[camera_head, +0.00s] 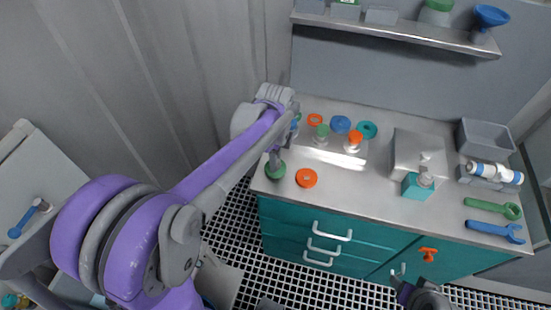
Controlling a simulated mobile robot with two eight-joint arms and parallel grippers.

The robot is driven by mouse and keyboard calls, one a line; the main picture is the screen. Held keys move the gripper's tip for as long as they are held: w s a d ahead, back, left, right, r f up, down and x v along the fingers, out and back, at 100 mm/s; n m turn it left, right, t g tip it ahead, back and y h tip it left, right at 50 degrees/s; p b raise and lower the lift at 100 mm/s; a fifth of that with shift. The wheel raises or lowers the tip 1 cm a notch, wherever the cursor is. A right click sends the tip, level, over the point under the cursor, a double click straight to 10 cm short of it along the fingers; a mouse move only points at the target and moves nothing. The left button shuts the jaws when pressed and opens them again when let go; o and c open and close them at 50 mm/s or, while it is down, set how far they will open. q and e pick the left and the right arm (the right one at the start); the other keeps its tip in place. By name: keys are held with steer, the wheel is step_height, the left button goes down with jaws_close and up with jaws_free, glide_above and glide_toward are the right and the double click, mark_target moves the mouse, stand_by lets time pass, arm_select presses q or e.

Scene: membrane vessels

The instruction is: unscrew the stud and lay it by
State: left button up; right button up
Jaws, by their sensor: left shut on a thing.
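My left gripper (276,152) is at the left end of the steel counter, pointing down. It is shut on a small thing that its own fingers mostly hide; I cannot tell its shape. A dark green round piece (275,172) is right below the fingertips; I cannot tell whether it touches them. I cannot tell for sure which piece is the stud.
An orange ring (306,178) lies on the counter right of the left gripper. Blue (340,123) and teal (367,130) rings lie behind. The front middle is clear.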

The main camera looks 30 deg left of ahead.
arm_select(q)
jaws_close()
steer(key=n, duration=0.6)
steer(key=shift+r+p, duration=1.8)
steer(key=shift+r, duration=1.75)
arm_select(e)
steer(key=shift+w+r, duration=0.3)
steer(key=shift+r, duration=0.55)
steer(key=shift+w+r, duration=0.35)
steer(key=shift+r, duration=0.45)
steer(key=shift+w+r, duration=0.3)
steer(key=shift+r, duration=0.55)
